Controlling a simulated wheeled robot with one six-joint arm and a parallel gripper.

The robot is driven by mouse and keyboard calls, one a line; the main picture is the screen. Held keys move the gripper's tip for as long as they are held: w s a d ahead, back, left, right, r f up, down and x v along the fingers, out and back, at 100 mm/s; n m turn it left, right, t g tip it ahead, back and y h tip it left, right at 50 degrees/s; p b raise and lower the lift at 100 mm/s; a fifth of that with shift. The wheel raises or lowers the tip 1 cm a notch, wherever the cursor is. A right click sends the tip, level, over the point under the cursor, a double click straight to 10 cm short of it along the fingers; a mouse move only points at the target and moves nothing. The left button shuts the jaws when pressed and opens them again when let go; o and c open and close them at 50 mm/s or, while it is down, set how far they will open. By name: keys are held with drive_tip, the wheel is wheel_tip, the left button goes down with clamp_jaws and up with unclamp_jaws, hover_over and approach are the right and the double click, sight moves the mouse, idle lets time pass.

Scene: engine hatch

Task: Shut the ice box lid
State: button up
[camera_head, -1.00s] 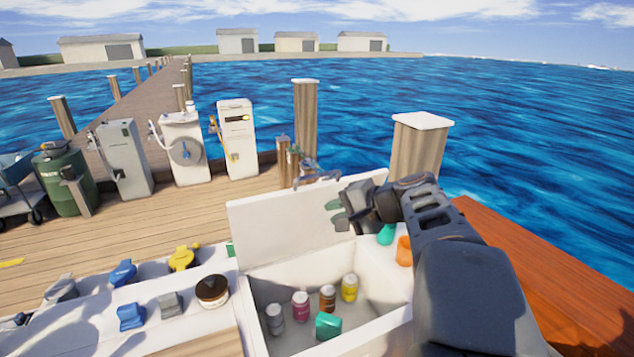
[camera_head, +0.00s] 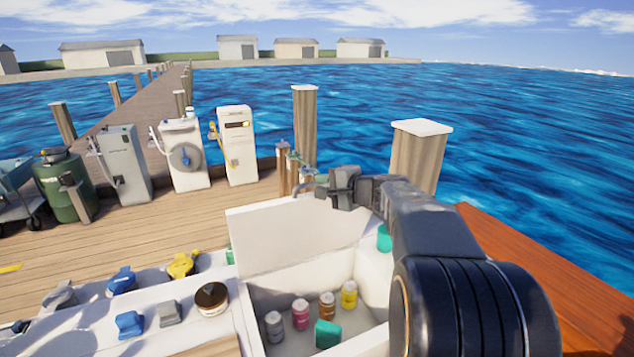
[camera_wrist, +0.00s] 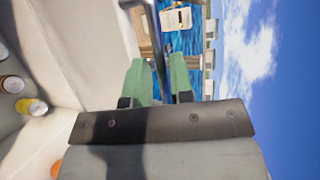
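The white ice box (camera_head: 372,285) stands open at the lower middle of the head view. Its lid (camera_head: 290,243) is raised, nearly upright at the box's far side. My gripper (camera_head: 322,184) is above the right part of the lid's top edge, and its fingers are hard to make out in the head view. In the wrist view, my gripper's green fingers (camera_wrist: 159,78) are apart, with a thin dark bar showing between them; its depth is unclear. The pale lid (camera_wrist: 95,45) shows to their left. I cannot tell whether the gripper touches the lid.
A brown-lidded jar (camera_head: 212,298) stands on the white counter at left. A wooden piling (camera_head: 418,160) rises behind my arm. Open water lies beyond.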

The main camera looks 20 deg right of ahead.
drive_tip(key=shift+x, duration=1.3)
drive_tip(key=shift+c, duration=0.3)
clamp_jaws()
